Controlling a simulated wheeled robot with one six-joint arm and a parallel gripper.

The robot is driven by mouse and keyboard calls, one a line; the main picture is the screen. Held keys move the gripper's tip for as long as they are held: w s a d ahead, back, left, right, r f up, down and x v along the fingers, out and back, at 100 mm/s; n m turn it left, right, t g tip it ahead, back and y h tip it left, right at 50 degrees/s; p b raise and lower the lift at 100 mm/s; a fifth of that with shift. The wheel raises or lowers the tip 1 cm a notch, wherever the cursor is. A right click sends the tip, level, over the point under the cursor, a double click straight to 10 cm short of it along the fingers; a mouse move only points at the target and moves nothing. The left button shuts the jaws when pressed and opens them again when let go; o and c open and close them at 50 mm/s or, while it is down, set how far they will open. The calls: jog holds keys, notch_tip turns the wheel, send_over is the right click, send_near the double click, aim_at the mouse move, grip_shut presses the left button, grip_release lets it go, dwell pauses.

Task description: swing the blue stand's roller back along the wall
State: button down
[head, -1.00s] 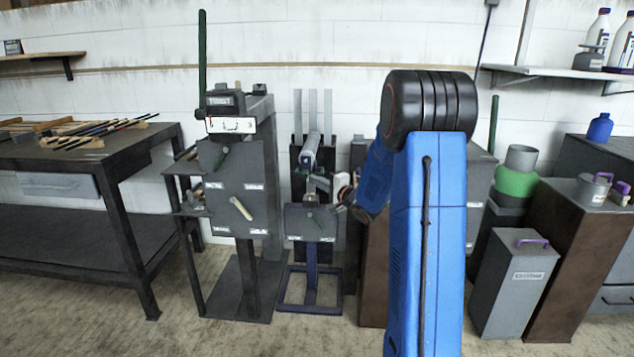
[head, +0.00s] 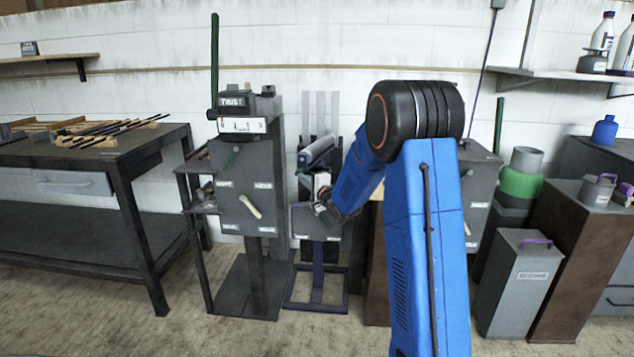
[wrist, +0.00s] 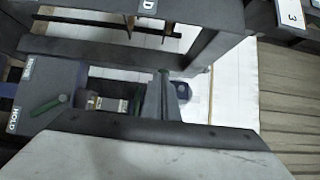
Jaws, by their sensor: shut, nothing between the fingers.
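The blue stand (head: 317,293) is in the middle of the head view, with a dark blue floor frame and a grey panel (head: 303,222). Its pale grey cylindrical roller (head: 318,148) is near the top and slants up to the right, in front of dark uprights. My gripper (head: 318,206) is shut and empty, in front of the panel and below the roller. The arm hides part of the stand's right side. In the wrist view, a grey panel with a green lever (wrist: 48,105) shows at left; I cannot clearly tell the roller there.
A taller grey stand (head: 245,185) with a green pole is close on the left. A dark workbench (head: 100,160) stands farther left. Brown and grey boxes (head: 517,285) are at right, partly behind my arm. Some bare floor lies in front of the stands.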

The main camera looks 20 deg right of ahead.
jog(key=w+a, duration=0.8)
jog(key=w, duration=0.4)
jog(key=shift+a, duration=0.15)
dwell(0.4)
